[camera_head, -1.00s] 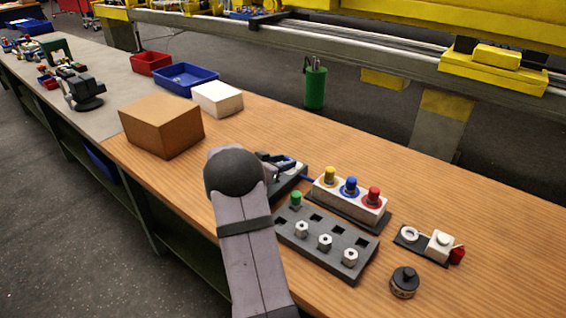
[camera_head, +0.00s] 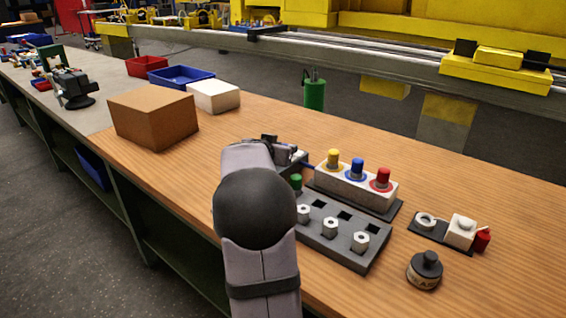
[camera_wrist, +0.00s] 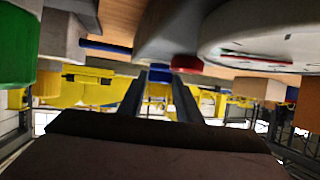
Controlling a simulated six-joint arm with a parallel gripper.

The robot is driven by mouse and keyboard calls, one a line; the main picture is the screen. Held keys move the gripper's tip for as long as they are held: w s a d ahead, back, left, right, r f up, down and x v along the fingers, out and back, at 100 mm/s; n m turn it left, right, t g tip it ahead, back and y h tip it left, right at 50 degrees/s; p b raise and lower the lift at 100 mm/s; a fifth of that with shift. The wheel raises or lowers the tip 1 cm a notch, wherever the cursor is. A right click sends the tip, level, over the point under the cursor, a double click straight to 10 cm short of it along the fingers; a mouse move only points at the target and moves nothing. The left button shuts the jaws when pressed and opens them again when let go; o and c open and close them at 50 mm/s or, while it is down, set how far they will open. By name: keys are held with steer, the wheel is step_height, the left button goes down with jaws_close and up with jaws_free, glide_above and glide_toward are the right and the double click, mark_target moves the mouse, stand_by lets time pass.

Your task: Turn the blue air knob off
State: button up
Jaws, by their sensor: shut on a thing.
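In the wrist view, which looks upside down, the blue knob (camera_wrist: 158,77) shows between the two dark fingers of my gripper (camera_wrist: 158,85). My gripper is shut on it. A grey body and a red part (camera_wrist: 188,64) sit beside the knob. A large round gauge (camera_wrist: 265,40) with a red needle is close on the right. In the head view, the small grey air unit (camera_head: 290,154) is partly hidden behind my arm, which also covers my fingers and the knob there.
A white block (camera_head: 352,187) with yellow, blue and red knobs stands right of the unit. A grey holder (camera_head: 335,251) with a green plug and hex nuts is in front. A cardboard box (camera_head: 152,120) stands left.

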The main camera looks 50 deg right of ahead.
steer(key=shift+s+f+n+t+y+b, duration=0.15)
steer(key=shift+n+t+b, duration=0.25)
steer(key=shift+b, duration=0.35)
steer(key=shift+s+f+n+t+y+b, duration=0.15)
steer(key=shift+n+t+b, duration=0.15)
steer(key=shift+t+b, duration=0.35)
steer(key=shift+s+d+r+n+t+y+b, duration=0.1)
steer(key=shift+s+d+n+t+y+b, duration=0.1)
steer(key=shift+n+t+y+b, duration=0.45)
steer(key=shift+s+d+r+n+t+y+p, duration=0.15)
steer(key=shift+n+t+p, duration=0.2)
steer(key=shift+n+p, duration=0.2)
steer(key=shift+a+r+n+t+y+p, duration=0.1)
steer(key=shift+n+t+p, duration=0.3)
steer(key=shift+p, duration=0.2)
steer(key=n+t+y+p, duration=0.1)
steer(key=p, duration=0.2)
steer(key=shift+s+d+n, duration=0.1)
steer(key=shift+d+n, duration=0.05)
steer(key=shift+n, duration=0.15)
steer(key=n+t+y+p, duration=0.1)
steer(key=p, duration=0.2)
steer(key=shift+f, duration=0.1)
steer(key=shift+f+t+y+p, duration=0.2)
steer(key=shift+t+y+p, duration=0.1)
steer(key=shift+p, duration=0.2)
steer(key=shift+s, duration=0.1)
steer(key=o, duration=1)
steer(key=shift+r, duration=0.1)
steer(key=shift+o, duration=0.2)
